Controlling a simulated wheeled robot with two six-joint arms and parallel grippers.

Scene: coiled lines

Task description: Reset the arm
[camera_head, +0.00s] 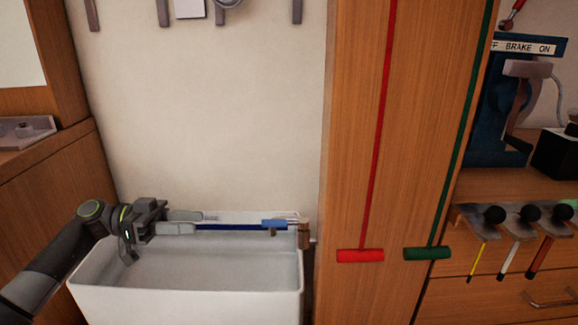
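My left gripper (199,222) reaches in from the left over a white basin. Its two grey fingers point right and stand apart, with a gap between them. A dark blue rod (240,227) runs right from beside the nearer fingertip, along the basin's back. At its right end are a lighter blue piece (274,223) and a brown block (304,236). I see no sign of a grip on the rod, though the nearer finger may hide its left end. My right gripper is not in view.
The white basin (190,302) stands below my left arm. A wooden panel to its right carries a red line with a red handle (360,256) and a green one (427,253). Black-knobbed tools (495,215) hang at the right. The wall above the basin is mostly clear.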

